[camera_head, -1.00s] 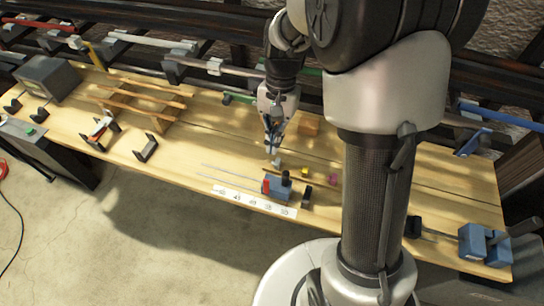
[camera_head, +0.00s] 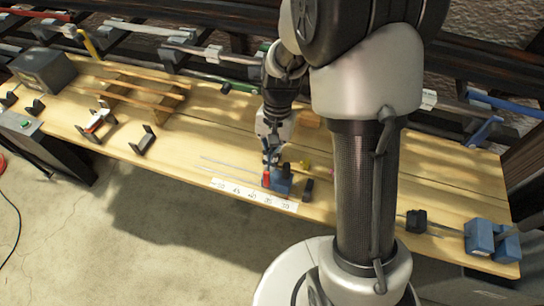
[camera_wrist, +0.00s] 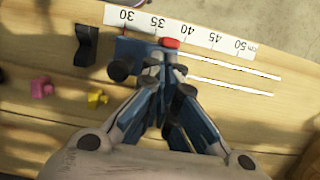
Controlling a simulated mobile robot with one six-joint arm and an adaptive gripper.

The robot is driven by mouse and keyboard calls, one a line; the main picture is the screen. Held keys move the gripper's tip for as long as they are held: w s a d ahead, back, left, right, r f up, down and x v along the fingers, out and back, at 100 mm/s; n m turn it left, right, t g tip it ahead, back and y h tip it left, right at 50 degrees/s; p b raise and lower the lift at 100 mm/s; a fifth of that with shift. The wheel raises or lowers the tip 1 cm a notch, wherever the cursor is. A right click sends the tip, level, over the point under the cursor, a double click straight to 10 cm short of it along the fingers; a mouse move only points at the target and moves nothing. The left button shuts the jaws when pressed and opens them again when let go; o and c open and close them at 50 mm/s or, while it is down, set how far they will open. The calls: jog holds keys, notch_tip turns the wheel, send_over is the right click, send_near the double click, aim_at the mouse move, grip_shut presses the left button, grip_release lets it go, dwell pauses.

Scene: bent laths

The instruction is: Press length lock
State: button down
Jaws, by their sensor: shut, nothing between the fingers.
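A small blue stop block (camera_head: 282,184) stands at the front of the bench by a white number scale (camera_head: 255,195). It carries a red part (camera_head: 266,179) on its left and a dark knob on top. The wrist view shows the blue block (camera_wrist: 130,47), the red part (camera_wrist: 171,43) and a dark round knob (camera_wrist: 119,70) beside the scale (camera_wrist: 190,32). I cannot tell which part is the length lock. My gripper (camera_head: 270,161) is shut and empty, pointing down at the block. In the wrist view its fingertips (camera_wrist: 161,76) overlap the block's edge; contact cannot be told.
Two thin pale rods (camera_wrist: 230,72) run along the scale. A black bracket (camera_wrist: 86,45), a pink piece (camera_wrist: 41,87) and a yellow piece (camera_wrist: 97,98) lie near the block. A wooden rack (camera_head: 135,100) stands further left.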

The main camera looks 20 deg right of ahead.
jog(key=shift+s+a+r+t+h, duration=0.1)
jog(key=shift+s+a+t+h, duration=0.1)
jog(key=shift+t+h, duration=0.1)
